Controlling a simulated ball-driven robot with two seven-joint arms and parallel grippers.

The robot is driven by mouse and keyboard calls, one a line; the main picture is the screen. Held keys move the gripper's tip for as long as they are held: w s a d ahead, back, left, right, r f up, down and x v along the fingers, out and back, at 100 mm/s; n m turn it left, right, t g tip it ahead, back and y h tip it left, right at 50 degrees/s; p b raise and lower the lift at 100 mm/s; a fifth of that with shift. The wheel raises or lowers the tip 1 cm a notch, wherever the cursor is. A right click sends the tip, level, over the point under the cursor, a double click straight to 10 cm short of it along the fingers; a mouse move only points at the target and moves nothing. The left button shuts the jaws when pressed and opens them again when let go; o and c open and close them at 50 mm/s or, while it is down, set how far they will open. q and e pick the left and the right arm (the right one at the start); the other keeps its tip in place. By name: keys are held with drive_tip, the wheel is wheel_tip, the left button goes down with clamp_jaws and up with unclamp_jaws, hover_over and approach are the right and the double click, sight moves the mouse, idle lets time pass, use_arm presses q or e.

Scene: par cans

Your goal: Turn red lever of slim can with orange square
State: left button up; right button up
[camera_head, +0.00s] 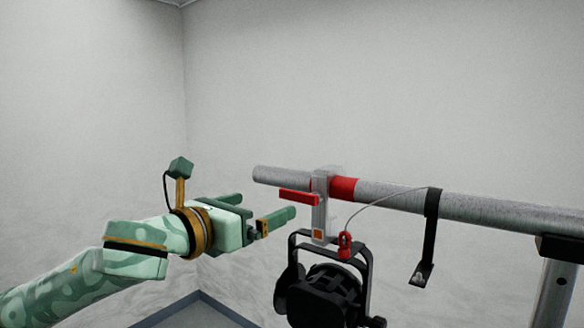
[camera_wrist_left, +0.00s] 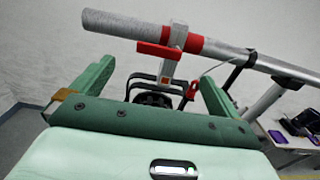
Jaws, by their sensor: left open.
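A black par can (camera_head: 322,292) hangs from a grey pipe by a clamp (camera_head: 320,205) with an orange square (camera_head: 318,234) on its lower part. A red lever (camera_head: 298,197) sticks out to the left from the clamp. In the left wrist view the red lever (camera_wrist_left: 158,51) lies ahead, beyond the fingertips and between them. My left gripper (camera_head: 268,208) is open and empty, just left of the lever and apart from it. Its two fingers also show in the left wrist view (camera_wrist_left: 155,88). My right gripper is not in view.
The grey pipe (camera_head: 480,208) runs across to a post (camera_head: 556,290) at the right. A red band (camera_head: 344,188) sits beside the clamp. A safety cable (camera_head: 385,196) and a black strap (camera_head: 430,240) hang from the pipe. A table (camera_wrist_left: 285,135) stands at right.

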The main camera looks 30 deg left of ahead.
sight(296, 193)
use_arm(q)
drive_tip(key=w+p, duration=0.1)
drive_tip(key=w, duration=0.2)
drive_tip(key=w+p, duration=0.1)
drive_tip(key=w, duration=0.2)
drive_tip(key=w+d+p, duration=0.1)
drive_tip(key=w, duration=0.2)
drive_tip(key=shift+w, duration=0.85)
